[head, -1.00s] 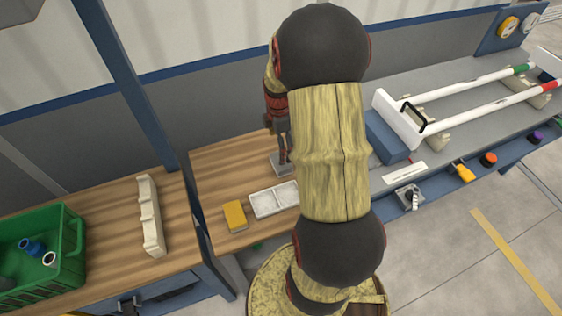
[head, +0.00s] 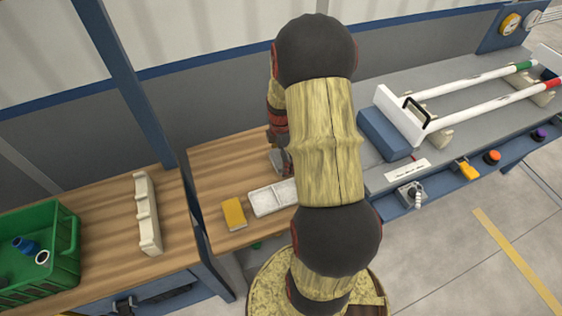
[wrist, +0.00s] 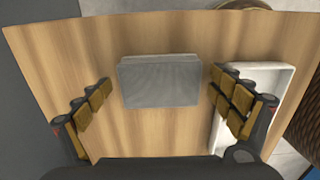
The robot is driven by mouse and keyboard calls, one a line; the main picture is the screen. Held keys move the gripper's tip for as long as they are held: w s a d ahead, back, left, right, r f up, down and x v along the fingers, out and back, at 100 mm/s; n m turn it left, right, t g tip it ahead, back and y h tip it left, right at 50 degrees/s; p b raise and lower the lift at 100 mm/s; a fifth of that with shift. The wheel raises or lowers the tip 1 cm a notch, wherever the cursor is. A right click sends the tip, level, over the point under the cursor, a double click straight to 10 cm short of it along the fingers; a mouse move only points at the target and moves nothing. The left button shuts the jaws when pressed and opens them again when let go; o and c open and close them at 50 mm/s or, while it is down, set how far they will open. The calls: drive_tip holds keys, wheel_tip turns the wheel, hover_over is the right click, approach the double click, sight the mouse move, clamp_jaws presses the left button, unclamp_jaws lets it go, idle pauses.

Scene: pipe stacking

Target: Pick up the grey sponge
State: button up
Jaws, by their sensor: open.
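The grey sponge (wrist: 160,82) is a flat rectangular block lying on the wooden bench top. In the wrist view it sits between the two fingers of my gripper (wrist: 161,90), which are spread wide with a gap on either side. The gripper is open and empty. In the head view a part of the sponge (head: 276,160) shows beside my gripper; my arm hides the rest and most of the gripper.
A yellow block (head: 234,213) lies left of the tray. A pale notched rack (head: 147,215) and a green crate (head: 68,238) stand farther left.

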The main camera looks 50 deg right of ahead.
drive_tip(key=shift+c, duration=0.9)
drive_tip(key=c, duration=1)
drive_tip(key=shift+o, duration=0.2)
drive_tip(key=shift+r, duration=0.1)
drive_tip(key=shift+r, duration=0.2)
wheel_tip(320, 180, up, 3)
drive_tip(key=shift+s+r+p, duration=0.1)
drive_tip(key=shift+p, duration=0.55)
drive_tip(key=s+d+r+p, duration=0.1)
drive_tip(key=s+r+p, duration=0.1)
drive_tip(key=s+r, duration=0.2)
drive_tip(key=s+d+r+p, duration=0.1)
drive_tip(key=s+r+p, duration=0.1)
drive_tip(key=s+r, duration=0.3)
drive_tip(key=shift+s+d, duration=0.2)
drive_tip(key=shift+s, duration=2.15)
drive_tip(key=shift+r, duration=0.1)
